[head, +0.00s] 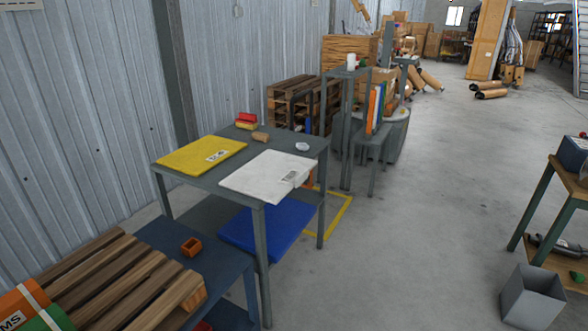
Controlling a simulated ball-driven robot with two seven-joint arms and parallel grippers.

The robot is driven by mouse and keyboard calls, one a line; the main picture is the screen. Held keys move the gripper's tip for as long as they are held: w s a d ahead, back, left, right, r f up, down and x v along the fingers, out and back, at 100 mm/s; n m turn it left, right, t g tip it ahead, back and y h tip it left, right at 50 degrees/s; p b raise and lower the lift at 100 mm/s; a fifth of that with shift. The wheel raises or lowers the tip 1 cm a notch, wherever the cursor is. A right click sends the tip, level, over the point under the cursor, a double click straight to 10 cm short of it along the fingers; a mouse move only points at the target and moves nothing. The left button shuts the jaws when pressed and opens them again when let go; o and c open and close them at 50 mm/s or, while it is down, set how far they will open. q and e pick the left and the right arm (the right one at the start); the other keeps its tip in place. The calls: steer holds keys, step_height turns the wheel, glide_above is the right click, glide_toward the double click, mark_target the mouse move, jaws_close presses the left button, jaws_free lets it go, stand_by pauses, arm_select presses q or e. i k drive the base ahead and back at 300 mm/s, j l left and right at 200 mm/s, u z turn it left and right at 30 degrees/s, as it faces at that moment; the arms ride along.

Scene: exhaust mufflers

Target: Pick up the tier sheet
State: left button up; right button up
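A flat white sheet (264,174) with a barcode label lies on top of the grey table (202,180). Its right end reaches the table's right edge. A flat yellow sheet (200,154), also with a barcode label, lies on the same table to its left. A flat blue sheet (268,228) lies on the table's lower shelf, partly hidden by a table leg. I cannot tell which of these is the tier sheet. Neither of my grippers is in view.
A red and yellow item (246,121), a small brown piece (260,136) and a pale round item (302,146) sit at the table's back. A wooden pallet (125,285) is at front left. A grey bin (532,296) stands at lower right. The middle floor is clear.

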mark_target(271, 175)
steer(key=i+l+z, duration=0.45)
steer(key=i+z, duration=0.2)
steer(key=i, duration=0.3)
steer(key=i+l+z, duration=0.1)
steer(key=i+z, duration=0.25)
steer(key=i, duration=0.15)
steer(key=i+u, duration=0.25)
steer(key=i, duration=0.2)
steer(key=i+l+u, duration=0.25)
steer(key=i, duration=0.2)
